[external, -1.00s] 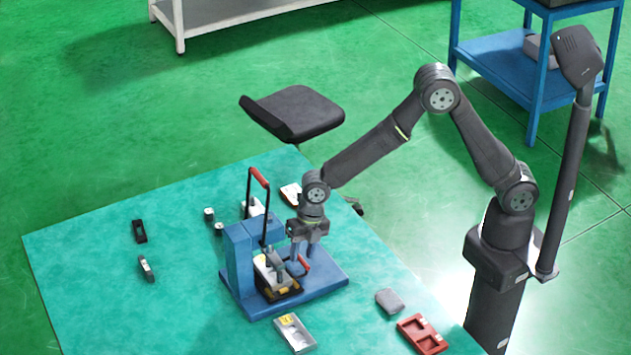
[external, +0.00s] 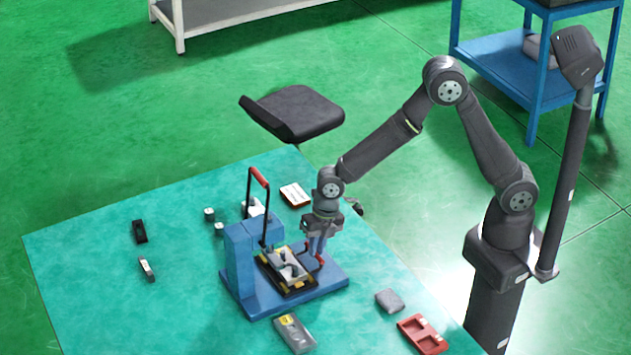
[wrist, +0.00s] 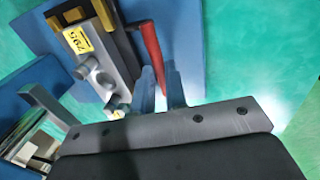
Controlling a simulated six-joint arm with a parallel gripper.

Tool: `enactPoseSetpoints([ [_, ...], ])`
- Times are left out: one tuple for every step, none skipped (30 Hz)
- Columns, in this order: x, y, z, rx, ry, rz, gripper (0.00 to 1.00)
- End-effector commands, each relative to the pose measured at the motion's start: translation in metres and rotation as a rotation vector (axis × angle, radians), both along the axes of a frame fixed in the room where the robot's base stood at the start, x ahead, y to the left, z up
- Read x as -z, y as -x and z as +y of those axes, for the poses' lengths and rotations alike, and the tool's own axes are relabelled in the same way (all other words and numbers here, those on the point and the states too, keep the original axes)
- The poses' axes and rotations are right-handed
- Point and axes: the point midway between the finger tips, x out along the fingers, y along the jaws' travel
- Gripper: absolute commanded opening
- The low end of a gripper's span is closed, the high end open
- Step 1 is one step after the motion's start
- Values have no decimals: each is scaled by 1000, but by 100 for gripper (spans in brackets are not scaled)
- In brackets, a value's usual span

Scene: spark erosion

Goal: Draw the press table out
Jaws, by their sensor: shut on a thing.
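The blue press (external: 238,262) stands on the teal table, its red-topped lever (external: 258,178) upright. Its press table (external: 298,291), a dark tray with yellow corners, sits on the blue base and carries a grey metal block (external: 290,264). My gripper (external: 318,252) is at the right side of the tray, shut on its red handle (external: 321,260). In the wrist view my blue fingers (wrist: 162,88) are around the red handle (wrist: 150,52). The block there bears a yellow label (wrist: 77,40). The exact finger contact is partly hidden.
A grey block (external: 294,334) lies in front of the press, and a red tray (external: 423,334) and a grey piece (external: 389,300) lie to the right. Small dark parts (external: 140,231) lie to the left. A red-and-white box (external: 295,194) is behind.

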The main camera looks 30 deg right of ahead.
Motion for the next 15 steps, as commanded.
enactPoseSetpoints([
  [-1, -1, -15, 4, 1, 1, 0],
  [-1, -1, -22, 4, 1, 1, 0],
  [-1, -1, -31, 4, 0, 0, 0],
  [-1, -1, -38, 3, 1, 0, 0],
  [-1, -1, -44, 3, 1, 0, 0],
  [-1, -1, -51, 3, 0, -1, 0],
  [-1, -1, -56, 3, 0, 0, 0],
  [-1, -1, -60, 2, 0, -1, 0],
  [-1, -1, -65, 2, 0, -1, 0],
  [0, -1, -67, 2, 0, -1, 0],
  [-1, -1, -69, 2, 0, -1, 0],
  [-1, -1, -70, 1, -1, -1, 0],
  [-1, -1, -71, 1, -1, -1, 0],
  [0, -1, -71, 0, -1, -1, 0],
  [0, -1, -71, 0, -1, -1, 0],
])
